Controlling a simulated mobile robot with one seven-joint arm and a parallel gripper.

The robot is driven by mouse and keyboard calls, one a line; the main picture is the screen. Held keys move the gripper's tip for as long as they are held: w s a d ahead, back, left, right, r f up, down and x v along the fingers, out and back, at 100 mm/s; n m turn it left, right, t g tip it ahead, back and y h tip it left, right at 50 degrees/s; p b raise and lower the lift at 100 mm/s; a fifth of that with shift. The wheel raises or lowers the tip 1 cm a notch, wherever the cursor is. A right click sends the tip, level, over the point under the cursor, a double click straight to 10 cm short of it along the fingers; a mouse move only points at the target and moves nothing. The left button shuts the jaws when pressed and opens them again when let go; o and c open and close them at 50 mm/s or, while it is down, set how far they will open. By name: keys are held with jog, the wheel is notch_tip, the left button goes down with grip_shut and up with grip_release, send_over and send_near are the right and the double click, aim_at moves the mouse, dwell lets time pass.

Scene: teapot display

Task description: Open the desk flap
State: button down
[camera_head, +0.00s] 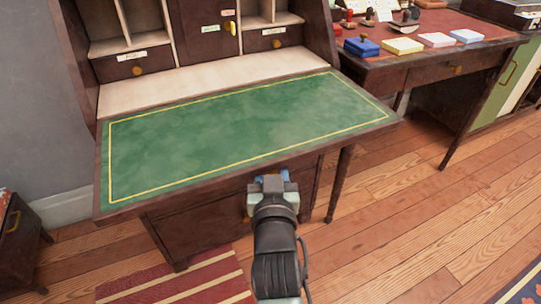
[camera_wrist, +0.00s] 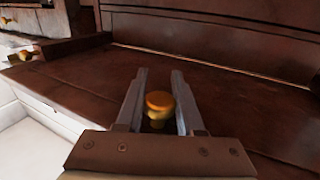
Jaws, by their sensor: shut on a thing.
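The desk flap (camera_head: 235,135) is folded down and lies out roughly level, its green, gold-lined inner face up. My gripper (camera_head: 272,178) is at its front edge, right of the middle, and the flap hides part of the fingers. In the wrist view my gripper (camera_wrist: 159,78) has a finger on each side of a round brass knob (camera_wrist: 159,102) on dark wood, and is shut on it. The knob's stem is partly hidden, and the knob is hidden in the head view.
Desk drawers (camera_head: 138,68) and pigeonholes stand behind the flap. A side table (camera_head: 440,55) with coloured blocks stands close at the right. A small dark cabinet (camera_head: 15,235) is at the left. A striped rug (camera_head: 185,285) lies in front; wooden floor (camera_head: 400,220) is clear at the right.

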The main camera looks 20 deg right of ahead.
aim_at(271, 132)
notch_tip(271, 132, up, 2)
jog(key=p, duration=0.4)
jog(key=shift+r+g, duration=0.1)
jog(key=shift+g, duration=0.2)
notch_tip(271, 132, up, 3)
jog(key=n+g+p, duration=0.1)
jog(key=p, duration=0.7)
jog(key=shift+s+y, duration=0.15)
jog(key=shift+y, duration=0.25)
jog(key=c, duration=0.5)
grip_release()
jog(key=shift+p+v, duration=1.1)
jog(key=shift+v, duration=5.4)
